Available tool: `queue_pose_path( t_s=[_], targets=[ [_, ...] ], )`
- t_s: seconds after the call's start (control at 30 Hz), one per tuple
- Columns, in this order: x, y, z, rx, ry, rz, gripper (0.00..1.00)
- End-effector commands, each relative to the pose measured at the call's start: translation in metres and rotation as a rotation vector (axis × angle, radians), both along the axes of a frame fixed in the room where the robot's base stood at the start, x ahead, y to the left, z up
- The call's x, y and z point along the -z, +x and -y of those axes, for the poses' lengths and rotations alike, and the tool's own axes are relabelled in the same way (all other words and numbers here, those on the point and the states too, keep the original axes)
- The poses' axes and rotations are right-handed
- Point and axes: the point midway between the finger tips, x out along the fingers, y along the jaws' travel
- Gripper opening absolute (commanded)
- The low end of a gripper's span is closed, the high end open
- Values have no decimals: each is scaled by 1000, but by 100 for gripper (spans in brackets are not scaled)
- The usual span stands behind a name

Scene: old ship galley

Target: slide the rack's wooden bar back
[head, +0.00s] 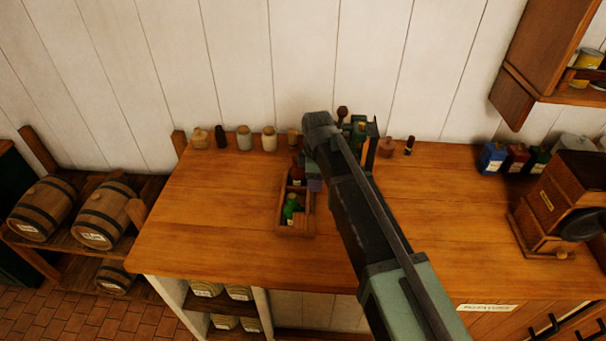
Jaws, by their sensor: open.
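A small wooden rack (296,228) stands on the wooden counter, left of my arm. A green bottle (291,207) and a brown bottle (296,172) are in it. I cannot make out the rack's wooden bar clearly. My arm comes in from the bottom right and bends down at the rack's right side. My gripper (314,185) shows only in small part there, beside the rack's right edge; it is open. Its fingertips are mostly hidden, and I cannot tell whether they touch the rack.
Several jars (245,138) line the counter's back edge by the white plank wall. A dark green item (359,129) stands partly behind my arm. Colored tins (493,157) and a wooden grinder-like box (560,190) are at right. The counter's left part is clear.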

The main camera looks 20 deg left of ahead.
Motion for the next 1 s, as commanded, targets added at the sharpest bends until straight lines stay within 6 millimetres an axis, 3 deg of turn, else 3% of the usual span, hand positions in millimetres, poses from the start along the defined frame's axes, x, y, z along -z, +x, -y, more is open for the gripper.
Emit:
queue_pose_path(
  t_s=[0.1, 0.43, 0.87, 1.0],
  targets=[
    [-24, 0, 0, 0, 0, 0, 55],
    [-64, 0, 0, 0, 0, 0, 55],
    [-62, 0, 0, 0, 0, 0, 55],
    [-62, -1, 0, 153, 0, 0, 55]
  ],
)
